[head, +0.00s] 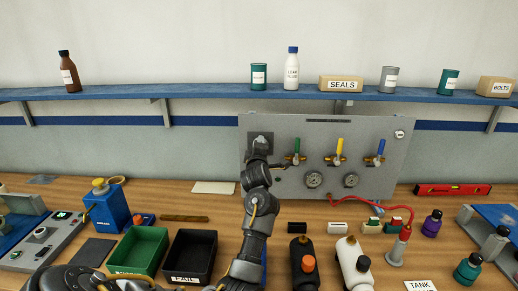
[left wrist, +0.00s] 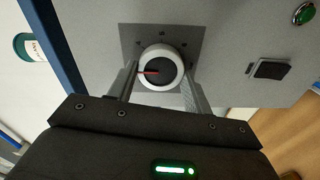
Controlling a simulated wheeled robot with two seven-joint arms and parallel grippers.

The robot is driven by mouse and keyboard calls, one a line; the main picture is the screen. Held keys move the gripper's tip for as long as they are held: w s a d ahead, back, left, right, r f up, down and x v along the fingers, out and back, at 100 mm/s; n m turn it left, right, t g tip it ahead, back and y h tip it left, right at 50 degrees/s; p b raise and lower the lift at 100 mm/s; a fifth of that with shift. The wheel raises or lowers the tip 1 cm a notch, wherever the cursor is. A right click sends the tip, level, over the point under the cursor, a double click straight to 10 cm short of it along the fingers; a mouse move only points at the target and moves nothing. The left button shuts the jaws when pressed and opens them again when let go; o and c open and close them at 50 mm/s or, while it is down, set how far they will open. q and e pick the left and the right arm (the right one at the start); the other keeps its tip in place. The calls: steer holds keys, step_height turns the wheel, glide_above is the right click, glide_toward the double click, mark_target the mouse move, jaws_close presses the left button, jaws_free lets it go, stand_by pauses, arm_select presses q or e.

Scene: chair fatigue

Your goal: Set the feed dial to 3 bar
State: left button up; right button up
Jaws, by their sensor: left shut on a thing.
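The feed dial (left wrist: 161,55) is a round knob with a pale ring, a dark centre and a red pointer, on a dark square plate (left wrist: 125,38) on the grey panel. The pointer points left in the left wrist view; the scale marks are too small to read. My left gripper (left wrist: 160,79) is shut on the dial, one finger on each side. In the head view my left gripper (head: 260,148) reaches the panel's upper left and mostly hides the dial. My right gripper is not in view.
The panel (head: 370,130) carries green (head: 296,157), yellow (head: 338,156) and blue (head: 376,157) valves, and two gauges (head: 313,180) with unreadable needles. A blue shelf (head: 210,92) runs above. Green (head: 139,250) and black (head: 190,257) trays and several bottles stand on the bench.

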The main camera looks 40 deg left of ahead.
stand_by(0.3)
arm_select(q)
steer(key=o, duration=1)
steer(key=b+v, duration=0.2)
steer(key=v, duration=0.8)
steer(key=shift+s+d+b, duration=0.2)
steer(key=shift+s+b, duration=0.1)
